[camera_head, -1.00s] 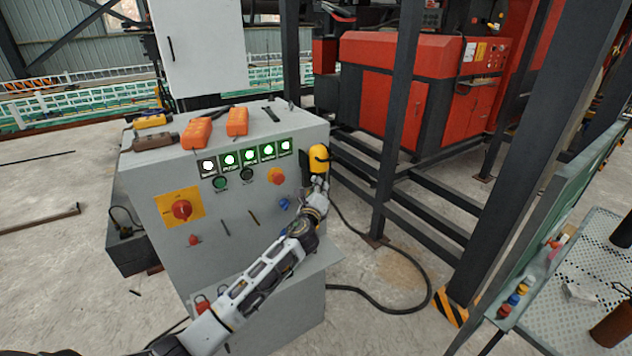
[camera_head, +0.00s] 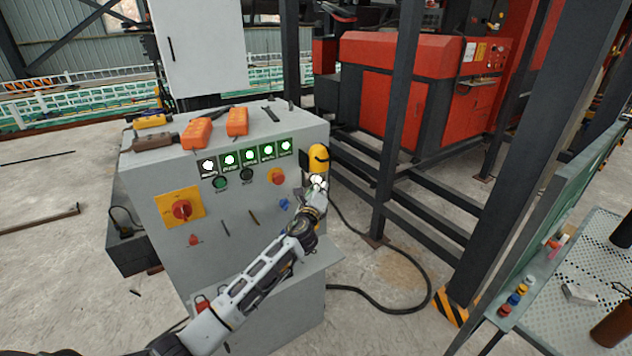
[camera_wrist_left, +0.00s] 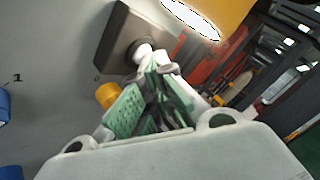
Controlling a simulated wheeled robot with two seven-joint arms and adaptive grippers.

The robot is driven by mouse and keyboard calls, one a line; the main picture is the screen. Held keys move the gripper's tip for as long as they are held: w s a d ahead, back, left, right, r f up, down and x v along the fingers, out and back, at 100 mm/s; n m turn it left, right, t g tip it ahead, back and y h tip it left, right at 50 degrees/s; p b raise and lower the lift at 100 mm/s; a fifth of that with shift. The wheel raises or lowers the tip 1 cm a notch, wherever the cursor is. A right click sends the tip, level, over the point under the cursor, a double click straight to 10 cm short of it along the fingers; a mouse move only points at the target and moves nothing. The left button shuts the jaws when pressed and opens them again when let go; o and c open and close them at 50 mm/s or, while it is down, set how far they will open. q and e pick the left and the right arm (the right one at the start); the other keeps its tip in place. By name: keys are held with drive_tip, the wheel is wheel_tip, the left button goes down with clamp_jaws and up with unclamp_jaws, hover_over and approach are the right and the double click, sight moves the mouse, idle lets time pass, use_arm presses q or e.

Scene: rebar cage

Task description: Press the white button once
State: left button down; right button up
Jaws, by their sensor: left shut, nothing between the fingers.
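In the left wrist view a small white button (camera_wrist_left: 143,52) with a dark ring sits on a dark square plate (camera_wrist_left: 119,38). My left gripper (camera_wrist_left: 158,66) has its green-padded fingers shut and empty, with the tips right at the button and partly covering it. I cannot tell whether they touch it. In the head view my left gripper (camera_head: 318,183) is at the right edge of the grey control box (camera_head: 240,275), just below a yellow rounded fixture (camera_head: 319,158). The button is not clear there. My right gripper is out of view.
The box front has a row of lit lamps (camera_head: 250,154), a red rotary switch (camera_head: 182,209) on a yellow plate and an orange-red knob (camera_head: 277,176). Orange devices (camera_head: 197,133) lie on top. A dark steel post (camera_head: 397,120) stands to the right.

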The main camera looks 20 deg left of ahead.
use_arm(q)
drive_tip(key=shift+s+d, duration=0.75)
drive_tip(key=shift+d, duration=0.15)
drive_tip(key=shift+d, duration=0.1)
drive_tip(key=shift+s+d+p, duration=0.2)
drive_tip(key=shift+s+d, duration=0.6)
drive_tip(key=shift+d, duration=0.2)
drive_tip(key=shift+s+d+p, duration=0.2)
drive_tip(key=shift+s+d, duration=0.55)
drive_tip(key=shift+d, duration=0.2)
